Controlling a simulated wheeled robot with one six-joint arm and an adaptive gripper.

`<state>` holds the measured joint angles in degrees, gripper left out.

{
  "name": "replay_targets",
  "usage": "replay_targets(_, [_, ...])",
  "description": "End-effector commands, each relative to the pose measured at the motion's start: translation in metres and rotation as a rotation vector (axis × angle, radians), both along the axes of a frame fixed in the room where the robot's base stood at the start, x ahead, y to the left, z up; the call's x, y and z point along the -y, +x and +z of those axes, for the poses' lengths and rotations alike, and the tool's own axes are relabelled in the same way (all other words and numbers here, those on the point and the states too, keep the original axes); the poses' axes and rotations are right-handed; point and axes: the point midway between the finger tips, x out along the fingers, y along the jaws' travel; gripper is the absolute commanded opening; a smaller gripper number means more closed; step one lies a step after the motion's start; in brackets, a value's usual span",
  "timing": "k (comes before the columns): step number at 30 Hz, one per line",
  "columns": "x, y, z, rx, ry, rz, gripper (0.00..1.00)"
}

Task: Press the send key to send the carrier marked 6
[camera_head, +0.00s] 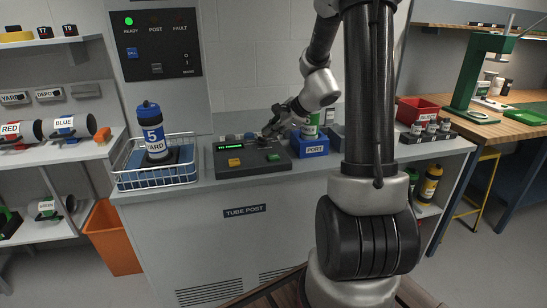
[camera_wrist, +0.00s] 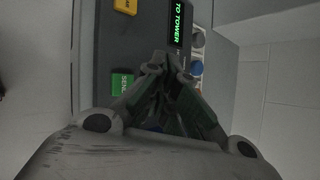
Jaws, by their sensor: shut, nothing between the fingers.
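The dark control panel (camera_head: 225,172) sits on the counter with a yellow key and a green key (camera_head: 272,157). In the wrist view the green key (camera_wrist: 122,83) reads SEND, and the lit display (camera_wrist: 178,22) reads TO TOWER. My gripper (camera_head: 268,131) is shut and empty over the panel's back right part. In the wrist view my fingertips (camera_wrist: 166,62) are to the right of the SEND key, apart from it in the picture. A green and white carrier (camera_head: 311,131) stands in the blue PORT block (camera_head: 311,149), partly hidden by my arm; its number cannot be read.
A blue carrier (camera_head: 150,127) marked 5 YARD stands in a wire basket (camera_head: 157,179) at the left. The upper panel (camera_head: 155,44) shows a green READY light. A red bin (camera_head: 417,110) and small jars stand to the right of my arm.

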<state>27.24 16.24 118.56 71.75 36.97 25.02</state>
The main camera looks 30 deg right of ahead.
Motion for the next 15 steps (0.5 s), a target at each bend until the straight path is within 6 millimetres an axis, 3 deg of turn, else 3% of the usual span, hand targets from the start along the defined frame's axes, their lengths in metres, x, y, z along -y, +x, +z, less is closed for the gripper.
replay_targets(6, [0.0,0.0,-0.032,-0.003,0.002,0.0,0.0])
replay_targets(15, [0.0,0.0,-0.054,-0.001,-0.001,0.001,0.0])
